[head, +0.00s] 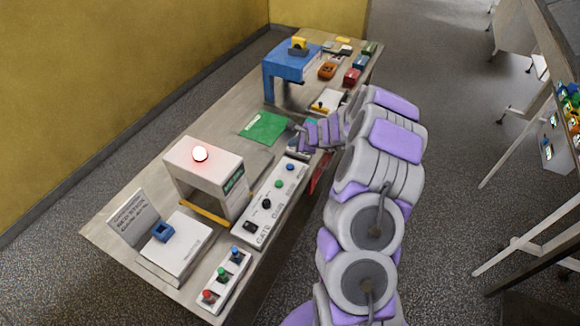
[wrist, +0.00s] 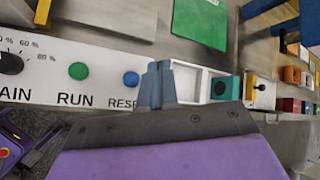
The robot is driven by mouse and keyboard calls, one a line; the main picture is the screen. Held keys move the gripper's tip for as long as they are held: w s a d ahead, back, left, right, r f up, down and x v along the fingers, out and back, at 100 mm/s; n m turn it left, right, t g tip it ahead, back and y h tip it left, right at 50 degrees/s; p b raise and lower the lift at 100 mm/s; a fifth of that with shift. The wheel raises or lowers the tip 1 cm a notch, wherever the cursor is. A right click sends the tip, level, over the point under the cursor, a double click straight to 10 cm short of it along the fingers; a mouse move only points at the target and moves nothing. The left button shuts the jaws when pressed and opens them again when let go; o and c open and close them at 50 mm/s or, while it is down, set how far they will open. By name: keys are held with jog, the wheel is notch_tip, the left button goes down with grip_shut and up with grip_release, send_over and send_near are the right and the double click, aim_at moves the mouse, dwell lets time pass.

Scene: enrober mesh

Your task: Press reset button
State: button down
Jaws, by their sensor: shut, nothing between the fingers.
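The reset button is a small blue round button (head: 290,167) at the far end of a white control panel (head: 253,226). In the wrist view the blue button (wrist: 131,79) sits above a label reading "RESE", its end hidden by my finger. My gripper (wrist: 157,85) is shut and empty, just right of the button in that view. I cannot tell its height above the panel or whether it touches. In the head view my gripper (head: 297,128) is small, beyond the panel's far end.
A green RUN button (wrist: 78,71) and a black GAIN knob (head: 266,204) share the panel. A white machine with a lit red lamp (head: 200,154) stands beside it. A green mat (head: 265,128) and a blue stand (head: 291,62) lie farther along the table.

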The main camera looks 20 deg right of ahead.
aim_at(291, 168)
jog(key=a+f+b, duration=0.1)
jog(key=f+b, duration=0.1)
jog(key=a+f+b, duration=0.1)
jog(key=shift+a+f+b, duration=0.15)
jog(key=shift+f+b, duration=0.25)
jog(key=f+b, duration=0.1)
jog(key=d+f+b, duration=0.1)
jog(key=f, duration=0.1)
jog(key=d+f+b, duration=0.1)
jog(key=shift+d+f, duration=0.2)
jog(key=shift+f, duration=0.2)
jog(key=shift+a+r, duration=0.15)
jog(key=shift+a, duration=0.9)
jog(key=shift+d, duration=0.95)
jog(key=shift+a, duration=0.75)
jog(key=shift+d, duration=0.6)
jog(key=shift+a, duration=0.5)
jog(key=shift+b, duration=0.3)
jog(key=shift+d, duration=0.1)
